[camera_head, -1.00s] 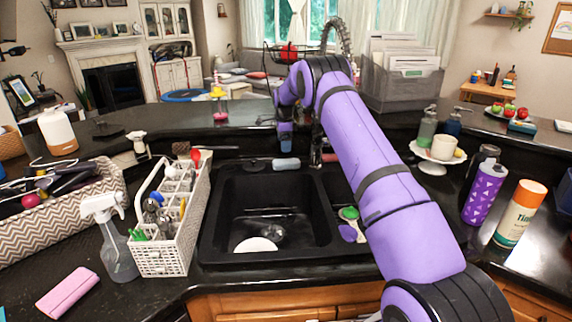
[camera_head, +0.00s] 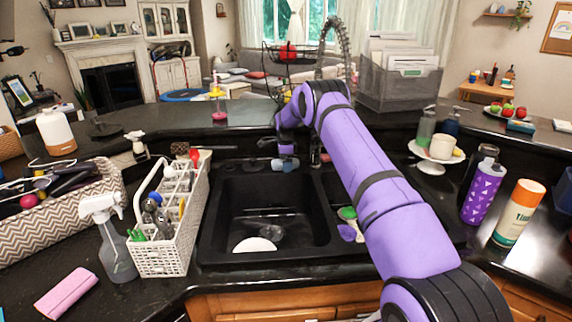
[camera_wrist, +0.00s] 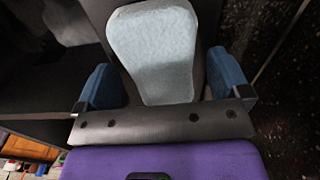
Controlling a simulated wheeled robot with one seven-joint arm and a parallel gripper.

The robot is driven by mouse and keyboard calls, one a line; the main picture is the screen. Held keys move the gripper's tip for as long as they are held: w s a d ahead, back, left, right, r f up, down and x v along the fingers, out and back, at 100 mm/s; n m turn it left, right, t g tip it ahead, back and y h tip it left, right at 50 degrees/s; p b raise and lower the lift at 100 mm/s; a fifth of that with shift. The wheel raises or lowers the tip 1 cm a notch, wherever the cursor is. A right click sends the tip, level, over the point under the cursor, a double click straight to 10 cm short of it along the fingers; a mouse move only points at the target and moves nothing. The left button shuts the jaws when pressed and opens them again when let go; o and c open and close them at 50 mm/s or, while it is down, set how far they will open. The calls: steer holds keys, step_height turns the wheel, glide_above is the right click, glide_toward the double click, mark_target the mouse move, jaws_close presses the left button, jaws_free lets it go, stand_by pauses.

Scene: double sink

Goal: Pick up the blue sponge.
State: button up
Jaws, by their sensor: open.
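The blue sponge (camera_wrist: 155,50) is pale blue and fills the upper middle of the wrist view. In the head view it (camera_head: 285,164) shows small on the back ledge of the double sink (camera_head: 221,222), partly hidden by my gripper. My gripper (camera_wrist: 165,88) is open, with one blue fingertip on each side of the sponge. The lower end of the sponge lies between the fingers, with a gap on both sides. In the head view my gripper (camera_head: 288,147) is low over the back ledge, too small to see its fingers well.
A white utensil caddy (camera_head: 170,225) stands left of the sink. A white plate (camera_head: 255,245) lies in the left basin, and a green-and-purple item (camera_head: 348,222) is in the right basin. The faucet (camera_head: 315,150) rises close to the right of my gripper.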

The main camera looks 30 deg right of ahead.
steer(key=shift+c, duration=0.3)
steer(key=c, duration=1)
steer(key=shift+r, duration=0.1)
steer(key=shift+r, duration=1.5)
steer(key=shift+s+r, duration=0.15)
steer(key=shift+r, duration=0.1)
steer(key=s+a+r, duration=0.1)
steer(key=s+a, duration=0.1)
steer(key=s, duration=1.3)
steer(key=shift+s+a+r, duration=0.15)
steer(key=shift+s+a, duration=0.05)
steer(key=shift+a, duration=0.1)
steer(key=shift+o, duration=0.8)
steer(key=shift+c, duration=0.2)
